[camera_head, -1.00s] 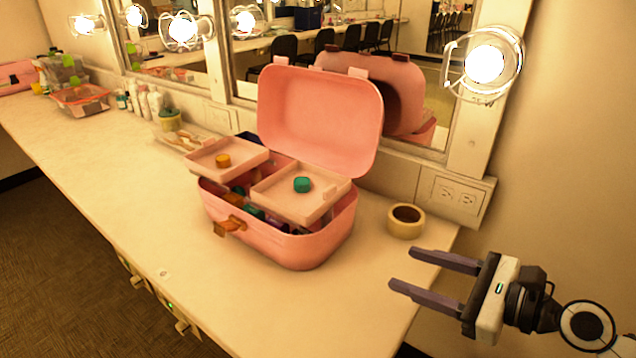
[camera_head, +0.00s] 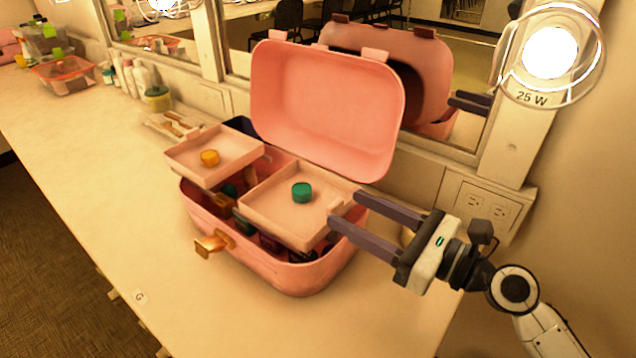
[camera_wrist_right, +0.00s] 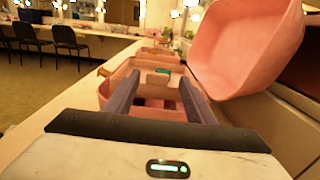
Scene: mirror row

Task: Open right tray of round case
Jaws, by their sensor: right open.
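The pink round case (camera_head: 285,277) stands on the counter with its lid (camera_head: 325,100) raised; it also shows in the right wrist view (camera_wrist_right: 240,50). Its right tray (camera_head: 275,217) holds a teal round jar (camera_head: 302,192). Its left tray (camera_head: 190,162), swung out to the left, holds an orange round jar (camera_head: 209,158). My right gripper (camera_head: 345,211) is open and empty, its fingertips at the right edge of the right tray; I cannot tell whether they touch. In the right wrist view the fingers (camera_wrist_right: 158,90) point at the tray. My left gripper is not in view.
The long counter (camera_head: 100,190) is clear left of and in front of the case. A mirror (camera_head: 470,60) and a bright bulb (camera_head: 550,52) stand behind. Bottles (camera_head: 138,78) and a clear bin (camera_head: 68,76) are at the far left.

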